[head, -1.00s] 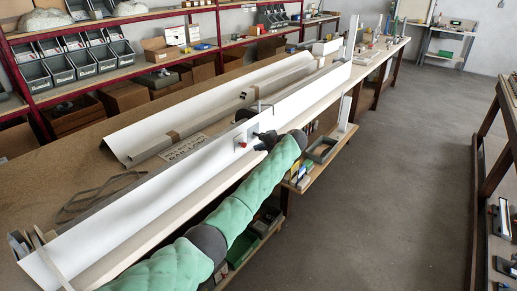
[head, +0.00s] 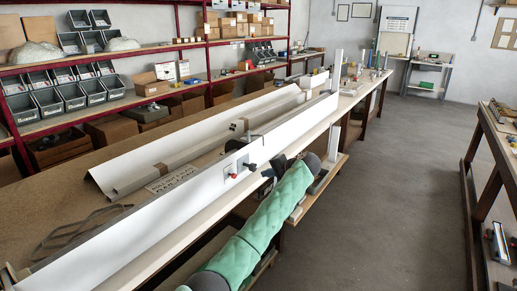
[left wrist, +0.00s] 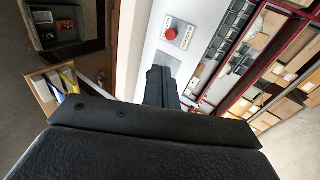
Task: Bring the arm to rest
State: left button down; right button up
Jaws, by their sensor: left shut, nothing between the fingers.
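My left arm, in a green sleeve, comes in from the bottom of the head view. Its dark left gripper (head: 268,173) is beside the front face of the long white profile (head: 200,195), just right of a small panel with a red button (head: 233,175) and a black knob. In the left wrist view the fingers (left wrist: 160,85) are together with nothing between them. The red button (left wrist: 171,34) and a grey plate show on the white surface beyond. A gap to the white face seems to show, but its size is hard to tell. My right gripper is not in view.
The long workbench (head: 60,215) carries another white profile (head: 200,135) and a coiled strap. A lower shelf with bins sits under the bench's front edge. Red shelving (head: 150,75) with grey bins stands behind. The floor (head: 400,190) on the right is open up to another bench.

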pick_arm(q)
jog(key=w+d+r+t+h, duration=0.25)
jog(key=d+r+h, duration=0.25)
jog(key=r+h, duration=0.3)
jog(key=s+a+f+n+g+h, duration=0.1)
jog(key=s+a+f, duration=0.5)
jog(key=s+f, duration=0.5)
jog(key=s+a+f+n+g+h, duration=0.15)
jog(key=s+a+f, duration=0.5)
jog(key=f, duration=0.85)
jog(key=s+a+f+n+h, duration=0.1)
jog(key=s+a+f+n, duration=0.1)
jog(key=s+a+f, duration=0.65)
jog(key=s+a+f+g, duration=0.2)
jog(key=s+f, duration=0.7)
jog(key=s, duration=0.5)
jog(key=s+a+f+g+y, duration=0.1)
jog(key=s+a+f+g, duration=0.1)
jog(key=s+f, duration=0.8)
jog(key=s+a+f+g, duration=0.2)
jog(key=s+f, duration=0.8)
jog(key=s, duration=0.9)
jog(key=shift+s+f, duration=0.2)
jog(key=shift+f, duration=0.05)
jog(key=shift+n, duration=0.25)
